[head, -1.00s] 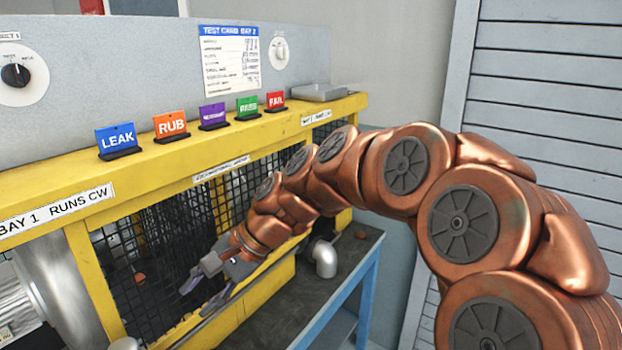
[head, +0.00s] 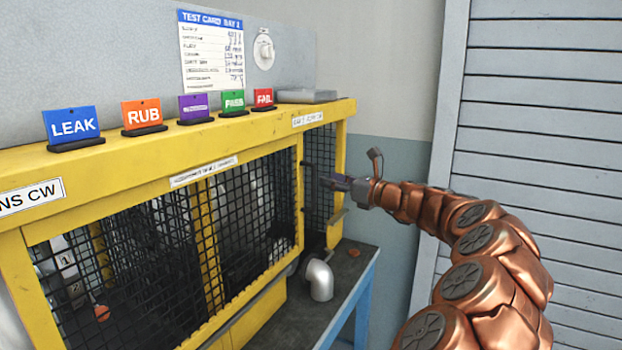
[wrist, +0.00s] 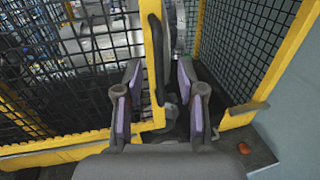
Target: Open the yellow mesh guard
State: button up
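The yellow mesh guard (head: 160,240) is a yellow-framed panel of black wire mesh across the bench's front. Its right-hand upright and mesh also show in the wrist view (wrist: 95,45). A dark vertical handle (wrist: 155,60) stands at that upright; in the head view the handle (head: 304,185) is small and partly lost against dark mesh. My gripper (head: 324,182) is at the guard's right end. In the wrist view my gripper (wrist: 158,88) is open, its two fingers apart to left and right of the handle's line. I cannot tell whether either finger touches it.
A side mesh panel (wrist: 245,40) stands right of the handle, with a gap between. A grey pipe elbow (head: 320,280) sits on the dark bench top. Coloured tags, including LEAK (head: 72,125) and FAIL (head: 264,97), line the yellow top beam. A slatted shutter (head: 540,120) is at right.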

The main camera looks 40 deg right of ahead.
jog(key=w, duration=0.6)
jog(key=shift+w+a+p, duration=0.35)
jog(key=shift+a+p, duration=0.05)
grip_shut()
dwell(0.4)
